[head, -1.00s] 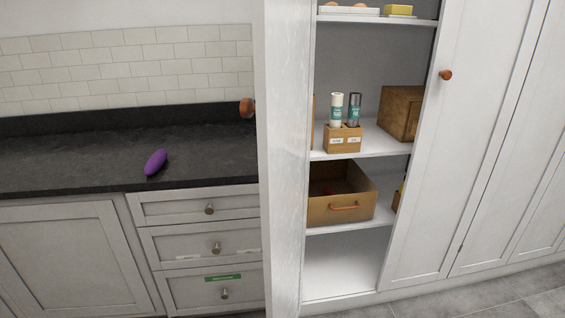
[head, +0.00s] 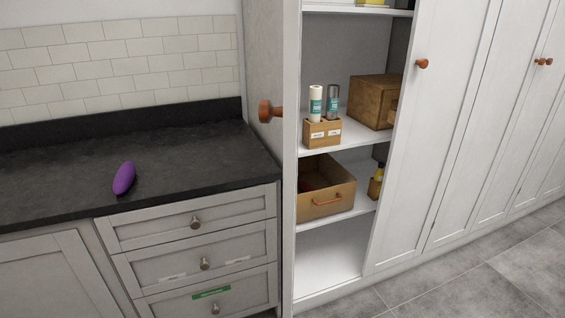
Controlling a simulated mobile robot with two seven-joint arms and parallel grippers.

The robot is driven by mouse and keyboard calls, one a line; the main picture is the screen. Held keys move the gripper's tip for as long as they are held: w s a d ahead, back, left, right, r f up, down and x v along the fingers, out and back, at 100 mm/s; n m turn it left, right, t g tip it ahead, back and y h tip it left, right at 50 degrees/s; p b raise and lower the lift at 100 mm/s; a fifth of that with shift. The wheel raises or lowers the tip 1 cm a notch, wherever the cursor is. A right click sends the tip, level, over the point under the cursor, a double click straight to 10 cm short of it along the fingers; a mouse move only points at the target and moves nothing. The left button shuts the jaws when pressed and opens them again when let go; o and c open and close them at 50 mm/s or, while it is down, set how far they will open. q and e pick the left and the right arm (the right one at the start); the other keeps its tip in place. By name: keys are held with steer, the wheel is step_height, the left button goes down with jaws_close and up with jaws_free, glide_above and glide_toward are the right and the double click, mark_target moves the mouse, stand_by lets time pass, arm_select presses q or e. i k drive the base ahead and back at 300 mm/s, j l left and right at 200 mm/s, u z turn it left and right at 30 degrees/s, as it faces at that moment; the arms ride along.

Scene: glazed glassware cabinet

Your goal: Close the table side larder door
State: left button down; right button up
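The table side larder door (head: 267,60) stands open at the left of the larder opening, swung out beside the dark worktop. I see it at a steep angle, with its round copper-coloured knob (head: 268,111) facing left over the worktop's right end. The other larder door (head: 435,130), with its own copper knob (head: 421,64), is shut on the right side of the opening. Neither of my grippers shows in the head view.
The larder shelves hold a bottle caddy (head: 322,133), a wooden box (head: 372,102) and a drawer-like crate (head: 326,188). A purple object (head: 124,178) lies on the worktop (head: 200,150). Drawers (head: 204,264) stand below it. The grey tiled floor (head: 480,270) at right is clear.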

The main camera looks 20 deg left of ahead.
mark_target(291, 111)
steer(key=i+j, duration=0.1)
steer(key=j, duration=0.25)
steer(key=i+j+z, duration=0.1)
steer(key=j, duration=0.2)
steer(key=i+j+z, duration=0.1)
steer(key=j, duration=0.25)
steer(key=i+j, duration=0.15)
steer(key=j, duration=0.2)
